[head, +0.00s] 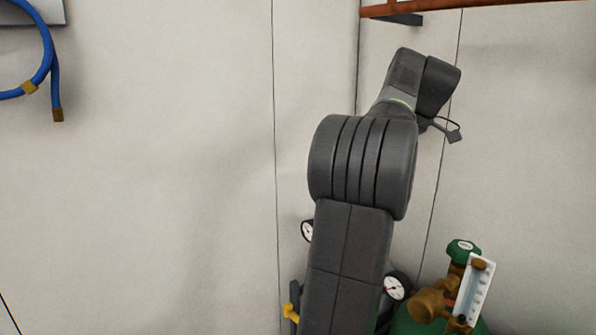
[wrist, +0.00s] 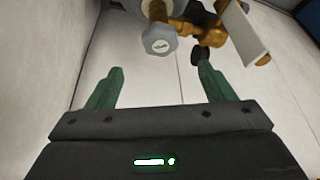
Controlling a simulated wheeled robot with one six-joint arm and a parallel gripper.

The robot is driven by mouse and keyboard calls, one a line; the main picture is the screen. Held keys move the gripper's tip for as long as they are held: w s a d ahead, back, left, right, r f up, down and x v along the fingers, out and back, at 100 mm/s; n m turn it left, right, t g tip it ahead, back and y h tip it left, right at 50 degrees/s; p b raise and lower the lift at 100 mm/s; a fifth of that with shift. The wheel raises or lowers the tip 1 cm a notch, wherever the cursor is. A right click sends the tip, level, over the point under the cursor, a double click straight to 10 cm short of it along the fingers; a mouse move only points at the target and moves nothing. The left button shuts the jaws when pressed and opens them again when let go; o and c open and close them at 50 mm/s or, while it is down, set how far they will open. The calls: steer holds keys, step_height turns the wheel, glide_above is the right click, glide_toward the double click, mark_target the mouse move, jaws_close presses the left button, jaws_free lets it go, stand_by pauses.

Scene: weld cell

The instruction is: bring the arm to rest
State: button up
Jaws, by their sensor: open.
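My arm rises through the middle of the head view, bent at its upper joints, with its end part near the upper right. In that view only a small piece of my gripper (head: 452,130) shows, and its fingers cannot be made out clearly. In the wrist view my gripper (wrist: 163,92) has two green fingers set wide apart. Nothing is between them, and pale floor or wall shows in the gap. It is open and empty.
A green cylinder (head: 408,318) with a brass regulator (head: 428,304) stands low right, behind my arm. Dial gauges (head: 396,287) show beside the arm. A blue hose (head: 46,60) hangs upper left. A grey valve knob (wrist: 159,40) lies beyond the fingers.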

steer(key=x, duration=1)
steer(key=shift+a+f+p, duration=0.15)
steer(key=shift+f+p, duration=0.2)
steer(key=shift+p, duration=0.05)
steer(key=shift+m, duration=0.5)
steer(key=shift+s+r+m+t+h, duration=0.15)
steer(key=shift+m+t+h, duration=0.2)
steer(key=shift+m, duration=0.55)
steer(key=shift+m+t+h, duration=0.35)
steer(key=shift+m, duration=0.75)
steer(key=m+h+b, duration=0.1)
steer(key=m, duration=0.3)
steer(key=shift+a+t, duration=0.15)
steer(key=shift+t, duration=0.25)
steer(key=m+h+b, duration=0.1)
steer(key=m+b, duration=0.1)
steer(key=m, duration=0.1)
steer(key=m+h+b, duration=0.1)
steer(key=m+b, duration=0.1)
steer(key=m, duration=0.1)
steer(key=shift+a+h, duration=0.2)
steer(key=shift+h, duration=0.2)
steer(key=m+h+b, duration=0.1)
steer(key=m, duration=0.2)
steer(key=shift+a+b, duration=0.1)
steer(key=shift+b, duration=0.3)
steer(key=shift+m+g+h+b, duration=0.3)
steer(key=shift+m+g, duration=0.1)
steer(key=shift+m, duration=0.5)
